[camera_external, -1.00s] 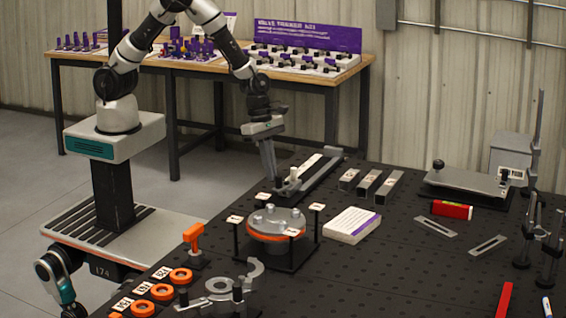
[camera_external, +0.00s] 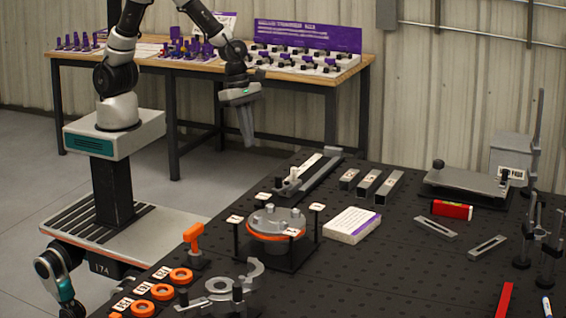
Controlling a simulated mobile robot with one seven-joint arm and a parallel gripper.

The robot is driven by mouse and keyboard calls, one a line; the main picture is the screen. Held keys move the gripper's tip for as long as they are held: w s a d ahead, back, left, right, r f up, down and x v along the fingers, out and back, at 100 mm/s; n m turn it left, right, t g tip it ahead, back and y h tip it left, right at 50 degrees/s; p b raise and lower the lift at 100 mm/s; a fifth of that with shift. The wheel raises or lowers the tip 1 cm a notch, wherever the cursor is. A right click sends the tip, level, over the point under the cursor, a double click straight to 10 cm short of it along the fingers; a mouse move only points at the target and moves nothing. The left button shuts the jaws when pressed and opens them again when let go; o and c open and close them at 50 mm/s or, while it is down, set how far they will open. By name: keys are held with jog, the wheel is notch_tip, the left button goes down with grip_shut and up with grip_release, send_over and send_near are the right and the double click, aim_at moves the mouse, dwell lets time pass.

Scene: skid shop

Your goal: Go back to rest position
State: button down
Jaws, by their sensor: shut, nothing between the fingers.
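My gripper (camera_external: 246,138) is shut and empty. It points down in the air, to the left of and above the black perforated table (camera_external: 412,262). It appears apart from everything on the table. My arm is bent over from its column at the left. Below and to the right of my gripper, a long grey rail with a small upright knob (camera_external: 293,178) lies at the table's back edge.
A round fixture with an orange ring (camera_external: 275,224) and thin posts stands on the table. Orange rings (camera_external: 162,291) and an orange handle (camera_external: 194,240) sit at front left. A wooden bench (camera_external: 345,75) with purple items stands behind. Floor between bench and table is clear.

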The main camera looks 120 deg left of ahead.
dwell(0.4)
jog(key=s+d+r+m+t+b, duration=0.15)
jog(key=d+r+m, duration=0.25)
jog(key=r+m, duration=0.5)
jog(key=s+d+r+m+b, duration=0.15)
jog(key=d+r+m, duration=0.4)
jog(key=m, duration=0.55)
jog(key=s+r+m+t+p, duration=0.25)
jog(key=s+r+m, duration=0.35)
jog(key=s+m, duration=0.65)
notch_tip(320, 180, down, 26)
jog(key=g+b, duration=0.1)
jog(key=b, duration=2.5)
jog(key=shift+s+f+y, duration=0.25)
jog(key=shift+s+y, duration=0.05)
jog(key=shift+y, duration=0.1)
jog(key=c, duration=2.5)
grip_release()
jog(key=shift+d, duration=0.1)
